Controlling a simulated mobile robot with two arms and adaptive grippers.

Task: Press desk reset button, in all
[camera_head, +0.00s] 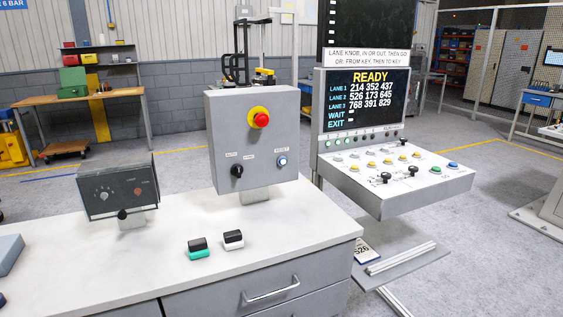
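A grey control box (253,140) stands on the white desk (160,262). Its reset button (282,161) is small, round and blue-white, at the lower right of the box's face under a "RESET" label. A large red emergency knob (260,118) on a yellow ring sits above it. A black selector knob (237,171) is at the lower left of the face. Neither of my grippers shows in the head view.
A dark box with knobs (118,188) stands at the left of the desk. A console with a "READY" screen (365,97) and sloped button panel (395,175) stands to the right.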

